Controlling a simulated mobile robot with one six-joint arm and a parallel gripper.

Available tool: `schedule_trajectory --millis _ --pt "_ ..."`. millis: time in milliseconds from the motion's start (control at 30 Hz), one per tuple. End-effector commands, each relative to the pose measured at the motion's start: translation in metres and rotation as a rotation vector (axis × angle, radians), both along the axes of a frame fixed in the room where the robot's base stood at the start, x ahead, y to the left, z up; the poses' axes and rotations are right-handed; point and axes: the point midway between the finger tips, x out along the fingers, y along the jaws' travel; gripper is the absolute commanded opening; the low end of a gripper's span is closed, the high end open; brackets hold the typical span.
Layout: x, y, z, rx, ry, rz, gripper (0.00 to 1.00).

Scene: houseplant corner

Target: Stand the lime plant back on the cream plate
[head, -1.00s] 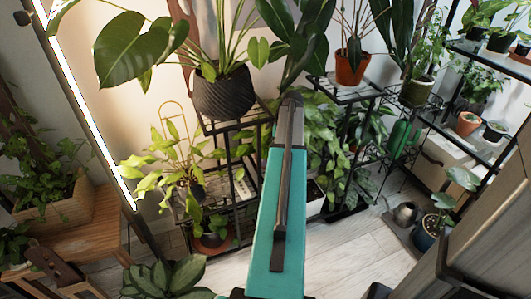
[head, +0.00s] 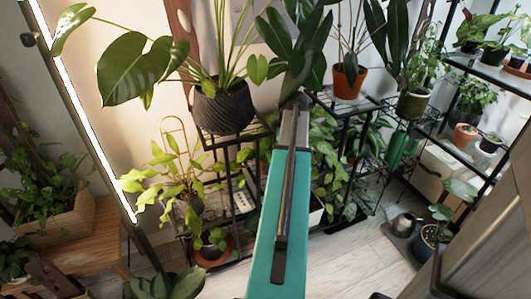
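A plant with yellow-green leaves (head: 172,183), which looks like the lime plant, is left of centre in the head view, with a wire hoop behind it. Its leaves spread over a low shelf and hide much of its pot; I cannot tell whether it stands upright. I cannot make out a cream plate. My teal arm rises through the middle of the view, right of this plant and apart from it in the picture. My gripper does not show; the arm's far end is a dark joint in front of the foliage.
A ribbed dark pot (head: 222,108) with a large-leaved plant stands on the black rack. A terracotta pot (head: 348,81) stands on another stand. A watering can (head: 402,226) is on the right. A wooden planter (head: 62,222) is on the left. Pale floor (head: 345,262) is open at lower right.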

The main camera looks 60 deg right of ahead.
Motion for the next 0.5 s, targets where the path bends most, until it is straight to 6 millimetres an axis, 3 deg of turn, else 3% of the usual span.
schedule_trajectory --millis 500 --pt "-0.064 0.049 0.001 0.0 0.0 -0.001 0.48"
